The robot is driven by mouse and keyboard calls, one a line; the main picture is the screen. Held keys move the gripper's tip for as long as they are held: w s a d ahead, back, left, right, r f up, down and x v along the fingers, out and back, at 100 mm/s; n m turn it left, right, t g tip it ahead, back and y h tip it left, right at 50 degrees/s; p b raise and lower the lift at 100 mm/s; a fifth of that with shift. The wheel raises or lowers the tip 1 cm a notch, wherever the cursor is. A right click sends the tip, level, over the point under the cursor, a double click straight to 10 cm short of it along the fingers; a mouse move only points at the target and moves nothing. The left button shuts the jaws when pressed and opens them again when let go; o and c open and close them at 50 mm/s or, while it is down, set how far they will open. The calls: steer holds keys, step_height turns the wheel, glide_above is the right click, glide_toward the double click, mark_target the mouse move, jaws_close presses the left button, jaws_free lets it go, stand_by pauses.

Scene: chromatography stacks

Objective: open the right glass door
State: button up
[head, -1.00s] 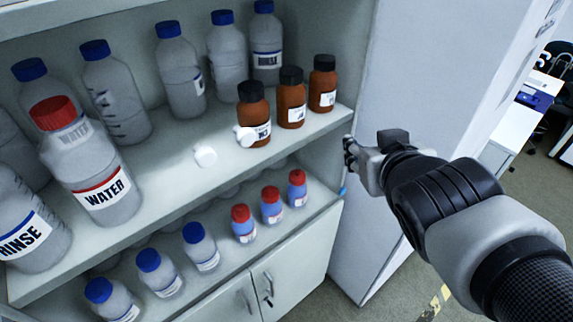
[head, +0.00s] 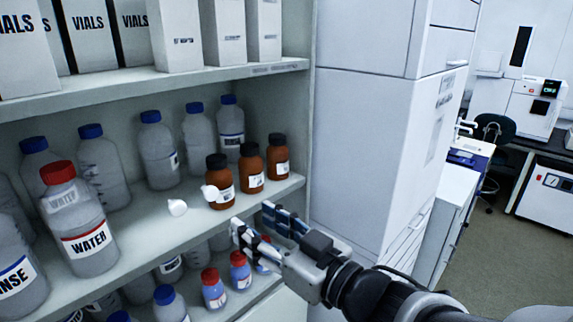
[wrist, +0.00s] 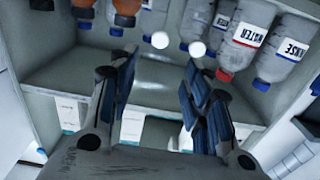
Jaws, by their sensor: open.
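Two white round knobs seem to hang in front of the middle shelf, side by side. The right knob (head: 210,192) is just in front of a brown bottle, and the left knob (head: 177,207) is beside it. The glass panes that would carry them are too clear to make out. My gripper (head: 252,220) is open and empty, below and to the right of the right knob, apart from it. In the wrist view, which is upside down, the right knob (wrist: 160,40) and left knob (wrist: 197,49) show beyond the open fingers (wrist: 158,68).
Brown bottles (head: 251,169) and a red-capped water bottle (head: 83,232) stand on the middle shelf. White vial boxes (head: 181,38) stand above, and small bottles (head: 213,290) below. A tall white cabinet (head: 362,150) stands close on the right. Floor is open at far right.

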mark_target(213, 194)
steer(key=p+x, duration=0.7)
steer(key=x, duration=0.6)
steer(key=shift+w+a, duration=0.25)
steer(key=shift+c, duration=0.5)
jaws_close()
